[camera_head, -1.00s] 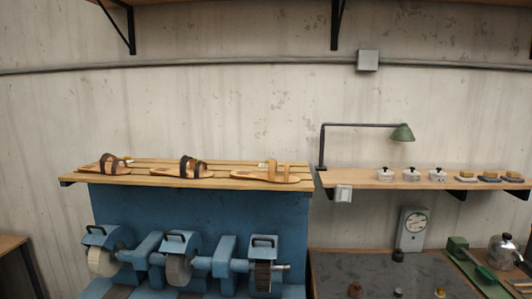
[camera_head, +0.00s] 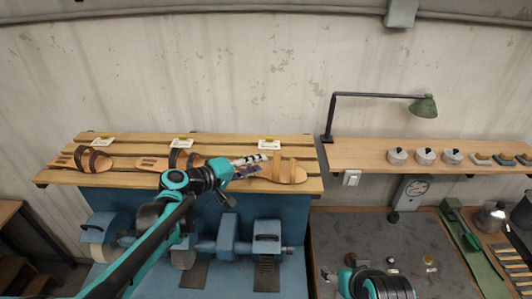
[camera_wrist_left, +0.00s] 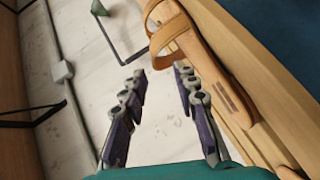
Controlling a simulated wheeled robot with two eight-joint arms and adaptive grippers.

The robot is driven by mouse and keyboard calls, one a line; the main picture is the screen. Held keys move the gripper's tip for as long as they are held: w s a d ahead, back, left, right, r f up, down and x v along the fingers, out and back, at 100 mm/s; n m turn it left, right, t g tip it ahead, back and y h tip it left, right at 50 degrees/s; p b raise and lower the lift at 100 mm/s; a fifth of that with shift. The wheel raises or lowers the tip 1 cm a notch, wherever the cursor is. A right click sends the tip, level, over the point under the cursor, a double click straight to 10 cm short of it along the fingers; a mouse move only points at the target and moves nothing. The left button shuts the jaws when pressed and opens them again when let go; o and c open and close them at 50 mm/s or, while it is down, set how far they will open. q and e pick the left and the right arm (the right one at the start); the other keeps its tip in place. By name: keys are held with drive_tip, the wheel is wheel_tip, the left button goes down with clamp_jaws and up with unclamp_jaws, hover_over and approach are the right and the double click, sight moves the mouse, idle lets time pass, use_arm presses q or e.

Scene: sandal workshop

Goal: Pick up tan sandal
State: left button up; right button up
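The tan sandal (camera_head: 289,172) lies on the slatted shelf at its right end in the head view, with light tan straps. It also shows in the left wrist view (camera_wrist_left: 225,80), to the right of the fingers, its straps toward the top. My left gripper (camera_head: 256,165) is at the sandal's left end and covers part of it in the head view. In the left wrist view the left gripper's fingers (camera_wrist_left: 160,92) stand apart with nothing between them. My right gripper is not in view; only part of my right arm shows at the bottom of the head view.
Two dark-strapped sandals, one at the left (camera_head: 80,159) and one in the middle (camera_head: 155,163), share the slatted shelf (camera_head: 110,178). Small cards (camera_head: 269,144) stand behind the sandals. A green lamp (camera_head: 424,107) and several tins (camera_head: 425,156) are on the right shelf. Blue grinders stand below.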

sight(274, 157)
use_arm(q)
drive_tip(key=shift+w+d, duration=0.15)
drive_tip(key=shift+d, duration=0.35)
drive_tip(key=x, duration=0.2)
drive_tip(key=p+x, duration=0.1)
drive_tip(key=x, duration=0.3)
drive_tip(key=shift+w+r, duration=0.3)
drive_tip(key=shift+r, duration=0.05)
drive_tip(key=shift+s+d, duration=0.1)
drive_tip(key=shift+d, duration=0.05)
drive_tip(key=shift+c, duration=0.3)
clamp_jaws()
